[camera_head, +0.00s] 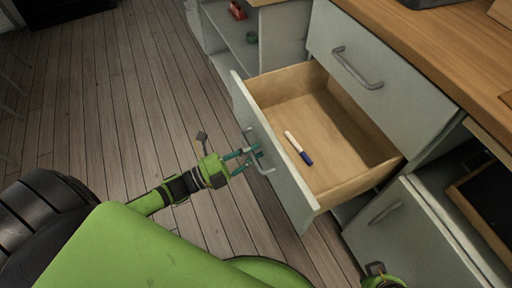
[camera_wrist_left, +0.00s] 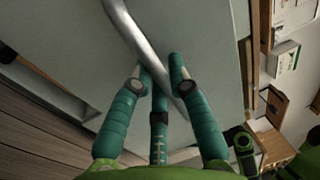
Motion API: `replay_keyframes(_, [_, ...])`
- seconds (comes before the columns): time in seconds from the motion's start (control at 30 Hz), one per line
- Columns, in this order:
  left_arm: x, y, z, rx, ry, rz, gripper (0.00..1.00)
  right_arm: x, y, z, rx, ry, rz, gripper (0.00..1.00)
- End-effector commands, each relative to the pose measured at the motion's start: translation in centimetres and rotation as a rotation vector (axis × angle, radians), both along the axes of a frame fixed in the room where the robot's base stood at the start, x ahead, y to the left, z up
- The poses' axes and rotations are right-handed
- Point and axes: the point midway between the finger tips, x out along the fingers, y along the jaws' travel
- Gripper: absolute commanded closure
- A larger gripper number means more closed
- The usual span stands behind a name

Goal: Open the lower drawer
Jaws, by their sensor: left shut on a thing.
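The lower drawer (camera_head: 325,194) is pulled well out of the pale grey cabinet, showing its wooden inside. Its metal bar handle (camera_head: 249,136) is on the front panel, facing left. My left gripper (camera_head: 256,154) is shut on this handle. In the left wrist view the teal fingers (camera_wrist_left: 165,77) close around the handle bar (camera_wrist_left: 128,27), with the pale drawer front (camera_wrist_left: 205,35) behind it. A white marker with a blue end (camera_head: 298,147) lies on the drawer floor. Part of my right wrist shows at the bottom edge; its gripper fingers are out of view.
The upper drawer (camera_head: 370,75) is shut above, under the wooden worktop (camera_head: 440,40). A cabinet door (camera_head: 405,240) with a handle is at the lower right. Open shelves (camera_head: 230,35) with a red object (camera_head: 237,10) stand at the back. The plank floor (camera_head: 120,110) to the left is clear.

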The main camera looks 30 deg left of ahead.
Motion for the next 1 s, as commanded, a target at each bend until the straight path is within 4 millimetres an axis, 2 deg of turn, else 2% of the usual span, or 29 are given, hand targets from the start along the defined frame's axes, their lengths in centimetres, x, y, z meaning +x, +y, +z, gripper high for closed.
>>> replay_keyframes(0.27, [0.0, 0.1, 0.0, 0.000, 0.001, 0.001, 1.00, 0.0, 0.0, 0.0, 0.000, -0.001, 0.000, 1.00])
replay_keyframes(0.3, [0.0, 0.1, 0.0, 0.000, 0.001, 0.001, 0.78, 0.0, 0.0, 0.0, 0.000, -0.001, 0.000, 1.00])
replay_keyframes(0.37, [0.0, 0.1, 0.0, 0.000, 0.000, 0.001, 0.57, 0.0, 0.0, 0.0, 0.000, -0.001, 0.000, 1.00])
replay_keyframes(0.77, [-0.3, 0.3, -0.1, 0.000, 0.001, 0.000, 0.57, 0.0, 0.1, 0.0, 0.001, 0.000, 0.001, 1.00])
replay_keyframes(0.87, [-1.2, 1.1, -0.4, 0.001, 0.003, 0.001, 0.57, 0.0, 0.1, 0.0, 0.001, 0.000, 0.001, 1.00])
replay_keyframes(1.0, [-3.5, 2.8, -1.0, 0.002, 0.006, 0.002, 0.57, 0.0, 0.0, 0.0, 0.001, 0.000, 0.000, 1.00])
